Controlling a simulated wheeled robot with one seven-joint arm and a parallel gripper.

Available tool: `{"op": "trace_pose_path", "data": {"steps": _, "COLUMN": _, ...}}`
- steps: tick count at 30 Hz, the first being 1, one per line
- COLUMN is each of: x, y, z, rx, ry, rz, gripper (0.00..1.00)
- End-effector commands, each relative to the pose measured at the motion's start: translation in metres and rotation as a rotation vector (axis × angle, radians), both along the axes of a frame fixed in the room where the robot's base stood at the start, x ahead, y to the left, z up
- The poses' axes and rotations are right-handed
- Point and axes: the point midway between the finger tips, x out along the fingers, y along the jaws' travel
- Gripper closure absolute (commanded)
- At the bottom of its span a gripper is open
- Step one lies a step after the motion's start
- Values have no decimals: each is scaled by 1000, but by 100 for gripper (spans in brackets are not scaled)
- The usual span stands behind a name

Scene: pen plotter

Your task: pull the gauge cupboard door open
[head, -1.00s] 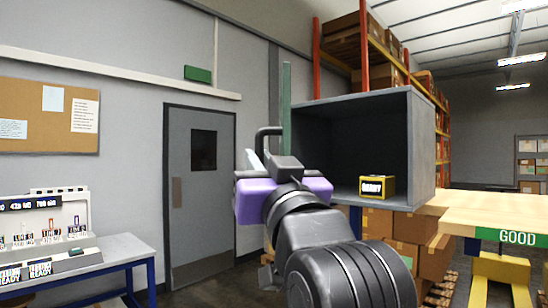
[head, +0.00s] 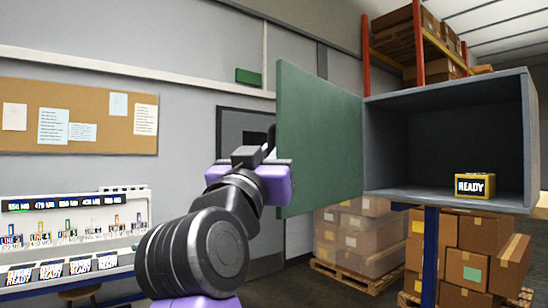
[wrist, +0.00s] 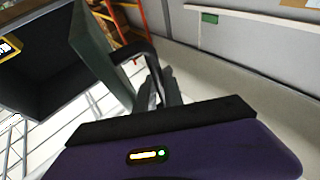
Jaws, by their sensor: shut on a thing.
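The gauge cupboard (head: 447,100) is a grey box standing open at the right of the head view. Its green door (head: 318,135) is swung out on the left side of the box, its broad face toward me. A yellow block marked READY (head: 474,186) sits inside on the cupboard floor. My purple and black gripper (head: 268,160) is at the door's free left edge. In the wrist view, my gripper's fingers (wrist: 160,92) are shut on the dark bar handle (wrist: 150,58) of the door (wrist: 92,45). The fingertips are partly hidden in the head view.
A bench (head: 72,240) with a labelled rack stands at the left. Pallets of cardboard boxes (head: 465,250) stand below and behind the cupboard. A grey room door (head: 240,125) is behind my arm. Orange shelving (head: 366,60) rises behind the cupboard.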

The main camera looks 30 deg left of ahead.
Motion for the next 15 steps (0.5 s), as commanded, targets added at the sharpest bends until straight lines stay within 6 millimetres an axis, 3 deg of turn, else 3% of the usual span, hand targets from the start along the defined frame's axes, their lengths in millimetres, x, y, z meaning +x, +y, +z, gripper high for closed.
{"op": "trace_pose_path", "data": {"steps": 1, "x": -3, "y": 22, "z": 10, "rx": 16, "ry": -7, "rz": 92, "gripper": 100}}
{"op": "trace_pose_path", "data": {"steps": 15, "x": 4, "y": 20, "z": 12, "rx": 13, "ry": -7, "rz": 80, "gripper": 100}}
